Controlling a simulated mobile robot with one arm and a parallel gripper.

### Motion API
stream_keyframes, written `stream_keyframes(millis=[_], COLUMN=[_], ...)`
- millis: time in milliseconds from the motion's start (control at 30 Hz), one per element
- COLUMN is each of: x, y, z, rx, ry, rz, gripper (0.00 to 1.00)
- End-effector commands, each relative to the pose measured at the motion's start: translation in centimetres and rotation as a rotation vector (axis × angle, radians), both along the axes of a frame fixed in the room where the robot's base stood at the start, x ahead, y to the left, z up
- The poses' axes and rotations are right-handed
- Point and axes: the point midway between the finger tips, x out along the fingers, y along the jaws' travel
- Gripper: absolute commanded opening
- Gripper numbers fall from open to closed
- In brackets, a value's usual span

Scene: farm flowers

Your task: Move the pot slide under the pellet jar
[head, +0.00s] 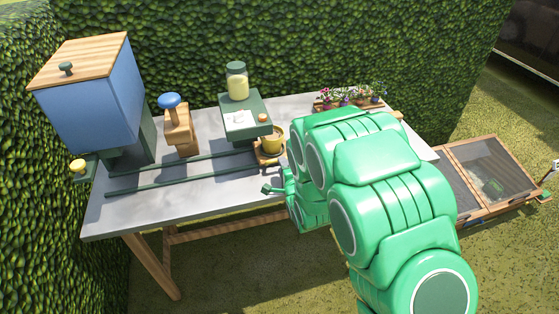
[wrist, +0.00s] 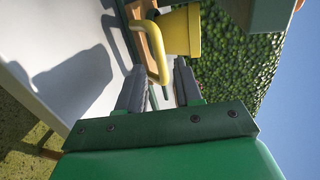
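The pot slide (head: 262,158) is a small wooden carriage at the right end of two green rails, with a yellow pot (head: 273,140) on it. The pellet jar (head: 237,82), with pale yellow contents and a green lid, stands on a green stand behind the rails. My gripper (head: 268,189) is in front of the slide. In the wrist view my gripper (wrist: 162,76) is open. A yellow handle (wrist: 153,48) beside the pot (wrist: 181,32) reaches down between the fingertips. I cannot tell whether a finger touches it. My arm hides part of the table's right side.
A blue bin (head: 92,108) with a wooden lid and a yellow knob (head: 77,166) stand at the left. A wooden block with a blue knob (head: 170,101) is behind the rails (head: 180,173). A flower tray (head: 347,102) is at the back right. The table's front left (head: 125,215) is clear.

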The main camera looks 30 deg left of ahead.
Motion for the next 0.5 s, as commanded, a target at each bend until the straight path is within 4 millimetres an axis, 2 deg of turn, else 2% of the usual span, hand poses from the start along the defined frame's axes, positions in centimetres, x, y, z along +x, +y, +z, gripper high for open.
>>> stream_keyframes(millis=[300,500], x=[2.6,3.3], y=[2.6,3.5], z=[-0.7,-0.9], rx=[0.000,-0.001], ry=[-0.003,-0.001], rz=[0.000,0.002], gripper=[0.35,0.35])
